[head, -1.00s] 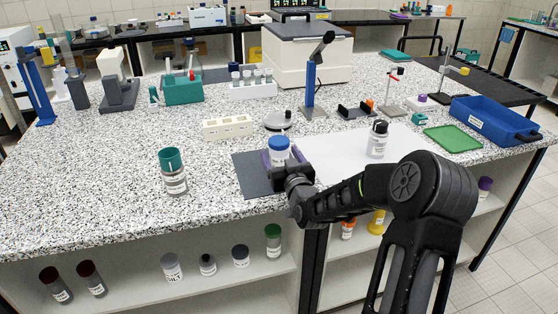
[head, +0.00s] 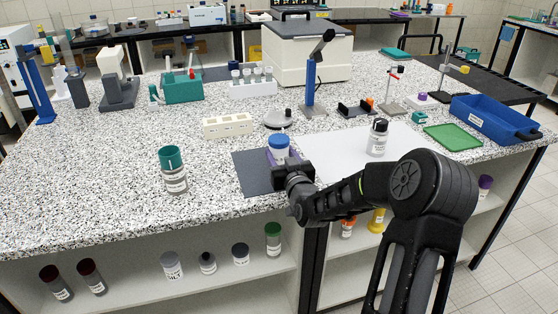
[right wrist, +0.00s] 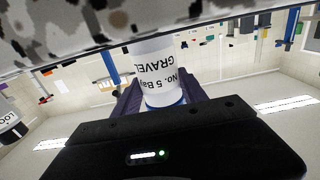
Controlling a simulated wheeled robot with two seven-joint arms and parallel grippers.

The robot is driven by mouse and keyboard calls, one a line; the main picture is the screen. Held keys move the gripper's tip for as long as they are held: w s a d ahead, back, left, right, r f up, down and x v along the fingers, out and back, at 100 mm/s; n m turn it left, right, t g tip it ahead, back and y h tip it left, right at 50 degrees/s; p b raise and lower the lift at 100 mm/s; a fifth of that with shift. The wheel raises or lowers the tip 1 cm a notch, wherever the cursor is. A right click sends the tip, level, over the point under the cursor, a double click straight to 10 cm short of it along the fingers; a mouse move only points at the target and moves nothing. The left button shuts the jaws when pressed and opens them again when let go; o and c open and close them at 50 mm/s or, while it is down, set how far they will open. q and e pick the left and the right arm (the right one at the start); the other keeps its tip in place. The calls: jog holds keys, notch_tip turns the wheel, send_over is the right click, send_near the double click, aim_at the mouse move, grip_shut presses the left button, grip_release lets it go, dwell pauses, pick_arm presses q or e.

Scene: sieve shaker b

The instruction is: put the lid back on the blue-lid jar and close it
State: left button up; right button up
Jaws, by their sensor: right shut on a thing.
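The blue-lid jar (head: 279,153) is upright over the dark grey mat (head: 250,178) near the front middle of the bench. Its blue lid (head: 278,141) shows on top; I cannot tell whether it is fully closed. In the right wrist view the jar (right wrist: 157,70) appears upside down, with a white label reading GRAVEL and a blue edge between the fingers (right wrist: 160,98). The jar's base is hidden. My left gripper is not in view.
A teal-topped jar (head: 173,172) stands to the left and a black-capped bottle (head: 377,138) on a white sheet to the right. A cream block with holes (head: 228,126) and a round grey dish (head: 279,120) are behind. The front left bench is clear.

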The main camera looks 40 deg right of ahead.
jog(key=c, duration=0.6)
notch_tip(320, 180, up, 10)
jog(key=shift+r+b, duration=0.1)
jog(key=shift+b, duration=0.4)
dwell(0.4)
jog(key=o, duration=0.9)
grip_shut()
